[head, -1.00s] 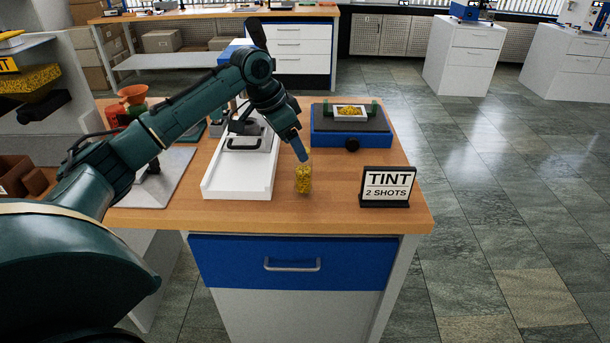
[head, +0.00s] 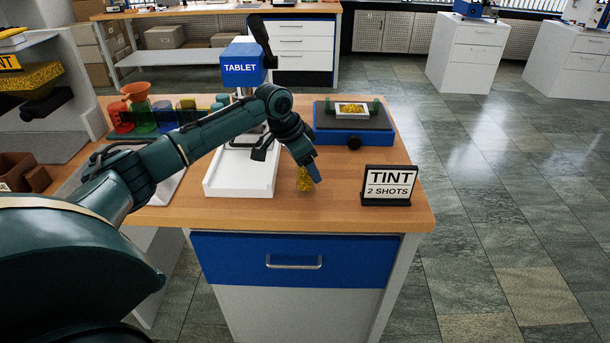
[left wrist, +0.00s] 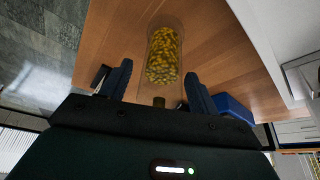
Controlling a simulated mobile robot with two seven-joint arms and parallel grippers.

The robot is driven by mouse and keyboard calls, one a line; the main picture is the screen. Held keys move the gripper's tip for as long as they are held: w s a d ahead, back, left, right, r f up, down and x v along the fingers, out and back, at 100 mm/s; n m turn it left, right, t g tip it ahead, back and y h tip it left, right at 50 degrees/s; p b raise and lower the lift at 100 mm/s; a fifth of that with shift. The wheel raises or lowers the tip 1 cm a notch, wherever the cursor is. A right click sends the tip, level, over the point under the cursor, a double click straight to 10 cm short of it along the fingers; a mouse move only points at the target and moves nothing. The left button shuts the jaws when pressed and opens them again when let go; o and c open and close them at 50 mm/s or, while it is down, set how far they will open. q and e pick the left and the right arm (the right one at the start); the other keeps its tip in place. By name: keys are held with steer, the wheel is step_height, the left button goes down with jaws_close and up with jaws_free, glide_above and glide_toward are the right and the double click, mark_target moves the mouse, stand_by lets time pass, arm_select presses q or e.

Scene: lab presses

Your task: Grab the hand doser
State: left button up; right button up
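The hand doser appears to be a clear upright cylinder (head: 303,183) filled with yellow pellets, standing on the wooden bench top near its front edge. It also shows in the left wrist view (left wrist: 162,58). My left gripper (head: 311,172) is low at the cylinder, with a blue finger covering part of its right side in the head view. In the left wrist view the two blue fingers of the left gripper (left wrist: 158,72) are spread on either side of the cylinder's near end, with gaps showing, so it is open. My right gripper is not in view.
A TINT 2 SHOTS sign (head: 388,186) stands to the right. A white tray (head: 240,188) of the TABLET press (head: 242,68) is to the left. A blue device (head: 353,136) with a yellow-filled dish stands behind. Bench top in front of the sign is clear.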

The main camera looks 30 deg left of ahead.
arm_select(q)
steer(key=c, duration=1)
